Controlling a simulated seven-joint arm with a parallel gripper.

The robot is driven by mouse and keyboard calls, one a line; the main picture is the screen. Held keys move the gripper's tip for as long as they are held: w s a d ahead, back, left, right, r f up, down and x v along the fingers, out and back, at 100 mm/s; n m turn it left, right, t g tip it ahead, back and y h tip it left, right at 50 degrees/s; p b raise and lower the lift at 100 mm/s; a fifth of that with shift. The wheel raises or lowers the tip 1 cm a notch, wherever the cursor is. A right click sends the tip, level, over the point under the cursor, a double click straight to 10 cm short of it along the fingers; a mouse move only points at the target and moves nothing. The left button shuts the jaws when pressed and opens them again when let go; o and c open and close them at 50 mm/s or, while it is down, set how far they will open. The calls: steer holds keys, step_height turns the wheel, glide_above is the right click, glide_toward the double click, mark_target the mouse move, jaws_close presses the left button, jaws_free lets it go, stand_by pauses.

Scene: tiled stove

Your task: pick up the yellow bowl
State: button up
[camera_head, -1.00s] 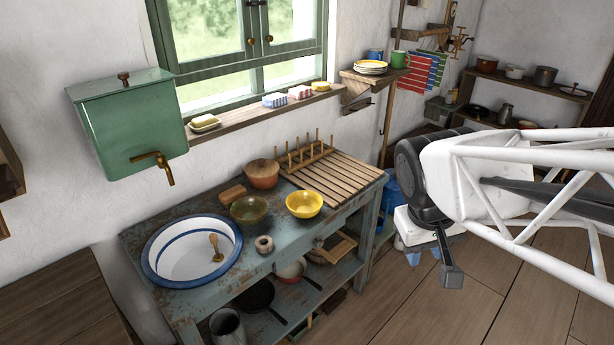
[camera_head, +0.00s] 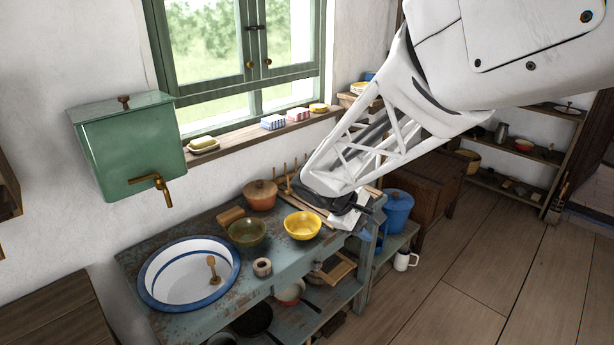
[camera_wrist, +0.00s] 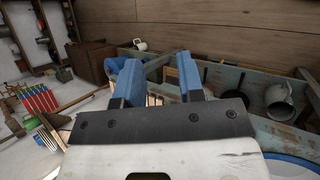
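The yellow bowl (camera_head: 302,226) sits upright on the worn blue-grey bench (camera_head: 285,268), right of an olive-green bowl (camera_head: 247,232). It looks empty. I cannot make out the yellow bowl in the wrist view.
A white basin with a blue rim (camera_head: 150,287) is at left. A small ring-shaped object (camera_head: 262,267) lies in front. A blue pot (camera_head: 397,208) is at right.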

steer(key=w+a+f+n+t+h, duration=0.2)
steer(key=w+a+f+n, duration=0.3)
steer(key=w+a+f, duration=0.4)
steer(key=n+t+h, duration=0.1)
steer(key=n+t, duration=0.4)
glide_toward(309, 234)
steer(key=shift+w+d, duration=0.75)
steer(key=shift+w, duration=0.1)
steer(key=shift+d, duration=0.1)
steer(key=shift+x, duration=1.25)
steer(key=shift+d, duration=0.1)
steer(key=shift+x, duration=2.5)
steer(key=shift+s+d+f, duration=0.1)
steer(key=shift+s, duration=0.05)
steer(key=shift+c, duration=0.3)
